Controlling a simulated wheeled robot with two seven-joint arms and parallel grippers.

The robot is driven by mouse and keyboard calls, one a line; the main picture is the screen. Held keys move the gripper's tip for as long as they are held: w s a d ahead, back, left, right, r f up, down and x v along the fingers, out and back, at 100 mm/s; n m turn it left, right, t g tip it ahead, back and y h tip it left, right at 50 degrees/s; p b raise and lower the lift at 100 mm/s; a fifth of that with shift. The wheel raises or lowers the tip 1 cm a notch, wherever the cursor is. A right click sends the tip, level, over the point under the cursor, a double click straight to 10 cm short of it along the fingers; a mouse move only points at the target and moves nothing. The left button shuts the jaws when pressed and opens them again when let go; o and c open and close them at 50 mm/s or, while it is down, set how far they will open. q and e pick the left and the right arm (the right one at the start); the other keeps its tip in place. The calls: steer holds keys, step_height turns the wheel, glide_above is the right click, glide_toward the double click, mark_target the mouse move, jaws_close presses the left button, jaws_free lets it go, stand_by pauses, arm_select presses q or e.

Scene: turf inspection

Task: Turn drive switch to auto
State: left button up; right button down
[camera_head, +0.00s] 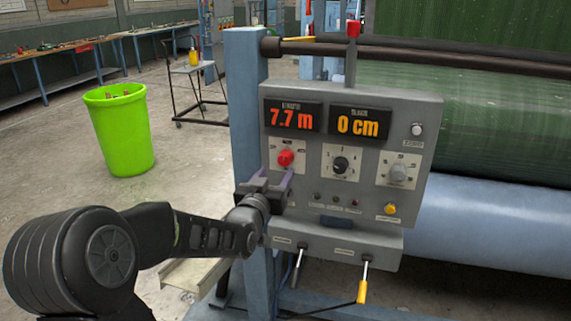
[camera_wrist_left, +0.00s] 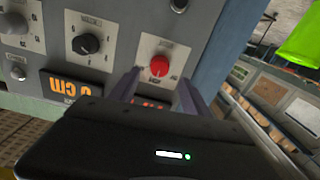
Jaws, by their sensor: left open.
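The grey control panel (camera_head: 350,104) carries a row of three rotary switches on pale plates. The red switch (camera_head: 286,158) is at the left, the black switch (camera_head: 340,165) in the middle and the grey switch (camera_head: 398,173) at the right. I cannot read which label says drive. My left gripper (camera_head: 276,178) is open just below and in front of the red switch. In the left wrist view, the red switch (camera_wrist_left: 159,66) shows between the tips of the open fingers (camera_wrist_left: 158,86), with no clear contact. The black switch (camera_wrist_left: 87,43) is beside it.
Displays read 7.7 m (camera_head: 292,117) and 0 cm (camera_head: 358,123). A yellow button (camera_head: 390,209) and two levers (camera_head: 363,280) are lower on the panel. A blue post (camera_head: 245,110) stands at its left, and a green bin (camera_head: 122,130) stands on the open floor.

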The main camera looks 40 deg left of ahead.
mark_target(284, 162)
arm_select(q)
steer(key=p+x, duration=0.1)
steer(key=x, duration=0.6)
steer(key=shift+w, duration=0.25)
steer(key=shift+c, duration=0.4)
jaws_close()
